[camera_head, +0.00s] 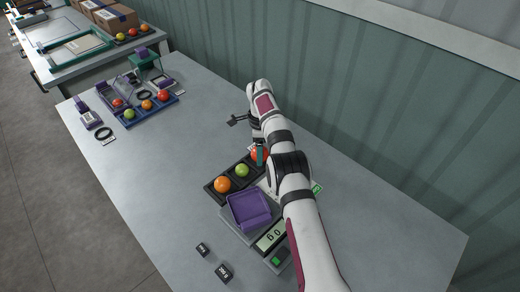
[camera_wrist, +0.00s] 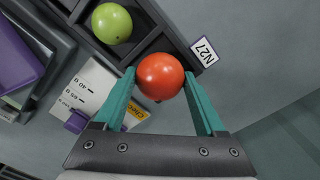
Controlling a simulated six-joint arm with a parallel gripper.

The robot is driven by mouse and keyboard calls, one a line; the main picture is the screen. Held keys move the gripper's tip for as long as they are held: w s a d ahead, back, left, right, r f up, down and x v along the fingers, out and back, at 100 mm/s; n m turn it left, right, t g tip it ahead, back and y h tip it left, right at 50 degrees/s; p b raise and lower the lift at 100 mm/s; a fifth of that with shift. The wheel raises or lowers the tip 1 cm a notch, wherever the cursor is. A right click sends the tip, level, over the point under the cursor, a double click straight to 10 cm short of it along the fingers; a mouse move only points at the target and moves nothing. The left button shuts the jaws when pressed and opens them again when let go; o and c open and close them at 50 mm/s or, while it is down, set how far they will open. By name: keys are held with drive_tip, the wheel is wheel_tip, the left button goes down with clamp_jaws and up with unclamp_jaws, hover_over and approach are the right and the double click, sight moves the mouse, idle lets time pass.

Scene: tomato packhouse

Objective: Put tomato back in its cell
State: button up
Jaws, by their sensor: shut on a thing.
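The red tomato (camera_wrist: 160,77) is between the teal fingers of my gripper (camera_wrist: 159,74), which is shut on it in the wrist view. In the head view the red tomato (camera_head: 256,156) shows partly behind a teal finger and my arm. The black celled tray (camera_head: 212,196) holds an orange tomato (camera_head: 222,185) and a green tomato (camera_head: 242,170). The green tomato also shows in the wrist view (camera_wrist: 111,23). The red tomato overlaps the tray's end cell, beside the green one; its height above the cell floor is hard to tell.
A purple tray (camera_head: 248,208) sits on a scale whose display (camera_head: 271,236) reads 60 or similar. A label card N27 (camera_wrist: 204,52) lies next to the tray. A printed white card (camera_wrist: 88,88) lies close by. A blue tray (camera_head: 149,109) with tomatoes stands farther back.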

drive_tip(key=shift+f, duration=0.35)
drive_tip(key=o, duration=0.9)
drive_tip(key=shift+c, duration=0.2)
drive_tip(key=shift+c, duration=1)
drive_tip(key=shift+r, duration=0.1)
drive_tip(key=shift+r, duration=3.4)
